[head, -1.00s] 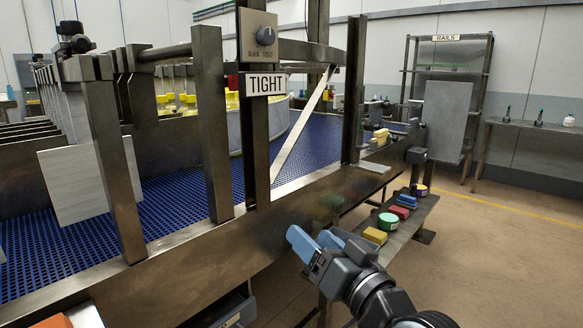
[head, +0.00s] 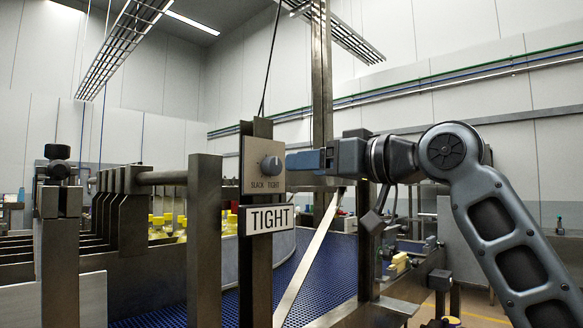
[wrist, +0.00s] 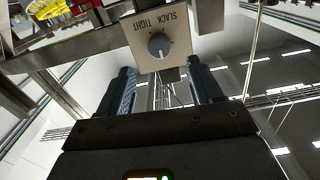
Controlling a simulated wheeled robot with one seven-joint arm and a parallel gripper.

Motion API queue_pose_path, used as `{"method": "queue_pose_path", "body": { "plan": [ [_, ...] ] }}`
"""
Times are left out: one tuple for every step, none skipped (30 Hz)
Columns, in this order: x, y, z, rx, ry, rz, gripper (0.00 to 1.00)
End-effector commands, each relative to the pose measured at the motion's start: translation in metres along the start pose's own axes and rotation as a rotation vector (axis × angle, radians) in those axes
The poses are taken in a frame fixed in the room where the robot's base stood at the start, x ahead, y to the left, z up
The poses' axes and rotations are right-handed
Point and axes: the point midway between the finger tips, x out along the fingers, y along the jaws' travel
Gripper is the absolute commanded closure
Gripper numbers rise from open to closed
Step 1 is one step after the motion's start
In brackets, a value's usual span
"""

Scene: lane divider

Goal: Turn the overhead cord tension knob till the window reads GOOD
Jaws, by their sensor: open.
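The tension knob (head: 271,165) is a round grey knob on a beige plate (head: 251,180) marked SLACK and TIGHT, fixed to a dark upright post. The window sign (head: 266,219) below it reads TIGHT. My gripper (head: 290,160) is level with the knob, just right of it in the head view. In the wrist view the knob (wrist: 159,46) shows ahead, beyond my two blue fingers, which stand wide apart with nothing between them. The fingers look short of the knob, not around it. The cord (head: 270,60) runs up from the top of the post.
A steel post (head: 204,235) stands left of the sign. A slanted pale bar (head: 308,258) and another upright (head: 368,240) stand to the right, below my arm. A blue perforated belt (head: 330,265) lies behind. The space right around the knob's face looks clear.

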Motion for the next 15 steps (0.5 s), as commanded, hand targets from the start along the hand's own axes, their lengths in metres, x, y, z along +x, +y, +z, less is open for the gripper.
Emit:
{"method": "queue_pose_path", "body": {
  "plan": [
    [0.001, -0.001, -0.003, -0.004, -0.004, -0.002, 0.35],
    [0.002, -0.001, -0.003, -0.006, -0.006, -0.002, 0.35],
    [0.005, -0.001, -0.004, -0.006, -0.007, -0.003, 0.35],
    [0.007, -0.002, -0.005, -0.006, -0.006, -0.004, 0.35],
    [0.010, -0.002, -0.005, -0.006, -0.006, -0.004, 0.35],
    [0.015, -0.001, -0.005, -0.005, -0.007, -0.004, 0.35],
    [0.019, -0.001, -0.005, -0.005, -0.007, -0.004, 0.35],
    [0.024, -0.002, -0.005, -0.005, -0.007, -0.004, 0.35],
    [0.031, -0.002, -0.005, -0.005, -0.007, -0.004, 0.35],
    [0.036, -0.002, -0.005, -0.004, -0.008, -0.004, 0.35],
    [0.040, -0.002, -0.005, -0.004, -0.007, -0.004, 0.35],
    [0.046, -0.001, -0.005, -0.004, -0.007, -0.003, 0.35],
    [0.051, -0.001, -0.005, -0.005, -0.007, -0.003, 0.35],
    [0.055, -0.001, -0.005, -0.005, -0.006, -0.002, 0.35],
    [0.060, -0.002, -0.005, -0.006, -0.005, -0.003, 0.35]
  ]
}}
